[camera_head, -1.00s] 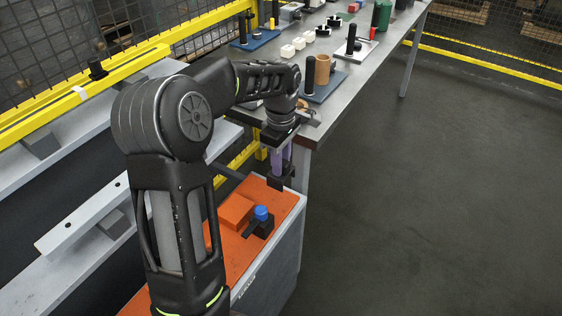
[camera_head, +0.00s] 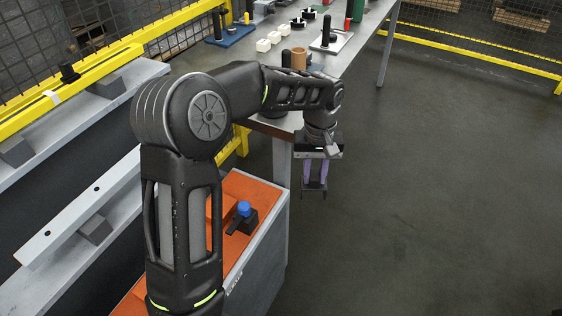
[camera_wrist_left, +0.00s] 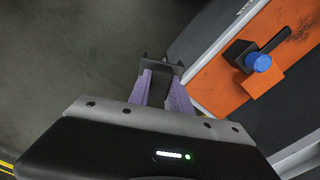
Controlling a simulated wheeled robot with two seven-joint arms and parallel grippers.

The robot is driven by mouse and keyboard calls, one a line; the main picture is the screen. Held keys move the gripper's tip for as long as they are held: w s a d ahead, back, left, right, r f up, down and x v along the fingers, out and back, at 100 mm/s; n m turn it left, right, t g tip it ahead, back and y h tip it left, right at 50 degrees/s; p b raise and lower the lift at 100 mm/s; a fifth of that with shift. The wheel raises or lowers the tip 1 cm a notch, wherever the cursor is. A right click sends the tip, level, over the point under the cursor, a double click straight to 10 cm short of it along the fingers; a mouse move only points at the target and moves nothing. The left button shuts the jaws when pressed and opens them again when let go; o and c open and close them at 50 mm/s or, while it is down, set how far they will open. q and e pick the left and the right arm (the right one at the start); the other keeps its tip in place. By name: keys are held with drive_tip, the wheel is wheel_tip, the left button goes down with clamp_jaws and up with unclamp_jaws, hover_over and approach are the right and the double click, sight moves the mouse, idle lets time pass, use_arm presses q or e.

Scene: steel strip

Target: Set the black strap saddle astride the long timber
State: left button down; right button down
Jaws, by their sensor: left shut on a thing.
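My left gripper (camera_head: 315,181) has two purple fingers and is shut on the black strap saddle (camera_head: 314,187). The saddle is a small dark bracket with legs pointing down, held clear in the air beyond the right edge of the orange-topped cabinet, with the grey floor behind it. In the left wrist view the saddle (camera_wrist_left: 160,66) shows as a dark piece between the purple fingertips (camera_wrist_left: 161,80). I cannot make out a long timber in either view. My right gripper is not in view.
The cabinet's orange top (camera_head: 259,190) carries an orange block (camera_head: 229,207) and a black clamp-like part with a blue knob (camera_head: 244,209). A grey workbench (camera_head: 365,45) with several small parts stands beyond. Pale rails with grey blocks lie at left. The floor at right is clear.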

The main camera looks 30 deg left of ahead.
use_arm(q)
drive_tip(key=d+m, duration=0.6)
drive_tip(key=d, duration=0.1)
drive_tip(key=shift+w+f+m, duration=0.2)
drive_tip(key=shift+f+m, duration=0.1)
drive_tip(key=shift+f, duration=0.15)
drive_tip(key=shift+r, duration=0.1)
